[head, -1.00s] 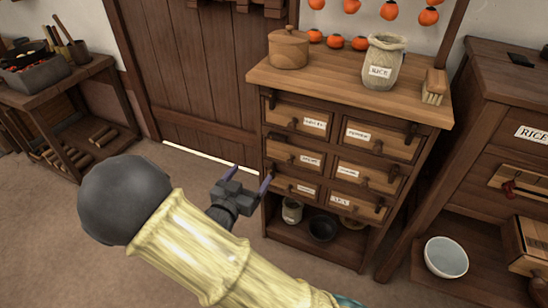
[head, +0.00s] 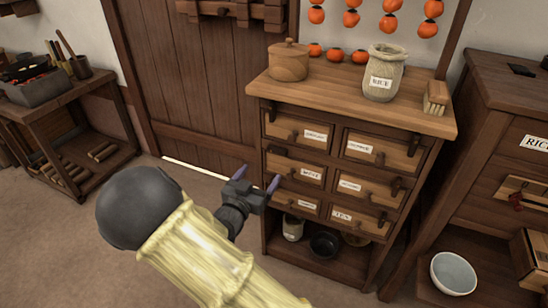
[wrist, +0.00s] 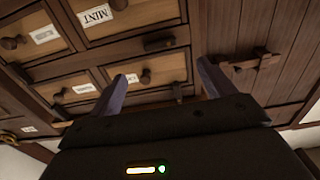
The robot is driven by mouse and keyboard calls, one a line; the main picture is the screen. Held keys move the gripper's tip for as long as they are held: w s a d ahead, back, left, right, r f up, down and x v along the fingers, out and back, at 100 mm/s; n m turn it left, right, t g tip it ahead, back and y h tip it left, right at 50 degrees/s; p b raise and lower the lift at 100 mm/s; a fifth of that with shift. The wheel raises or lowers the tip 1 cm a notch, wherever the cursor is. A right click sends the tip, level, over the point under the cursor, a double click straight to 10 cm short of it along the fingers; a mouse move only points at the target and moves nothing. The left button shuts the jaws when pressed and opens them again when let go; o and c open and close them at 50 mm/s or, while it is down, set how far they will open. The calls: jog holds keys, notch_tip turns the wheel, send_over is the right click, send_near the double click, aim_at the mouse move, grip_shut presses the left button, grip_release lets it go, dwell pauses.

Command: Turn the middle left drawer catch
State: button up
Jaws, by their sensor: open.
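The middle left drawer (head: 282,164) carries a white label and a dark round knob. The wrist view shows it upside down at the top, labelled MINT (wrist: 97,14). Its catch (head: 278,151), a short dark wooden bar, lies about level at the drawer's upper left edge; it also shows in the wrist view (wrist: 160,43). My gripper (head: 258,178) is open and empty, in front of the chest's left side. In the wrist view its fingers (wrist: 162,72) point toward the chest front, with the catch beyond and between them, apart from both fingertips.
Other catches stand upright beside the top left (head: 271,109) and top right (head: 411,140) drawers. A wooden door (head: 195,90) is behind to the left. Open floor lies left.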

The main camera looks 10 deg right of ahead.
aim_at(276, 152)
jog(key=b+x, duration=0.2)
jog(key=x, duration=0.9)
jog(key=shift+c, duration=0.4)
jog(key=c, duration=0.9)
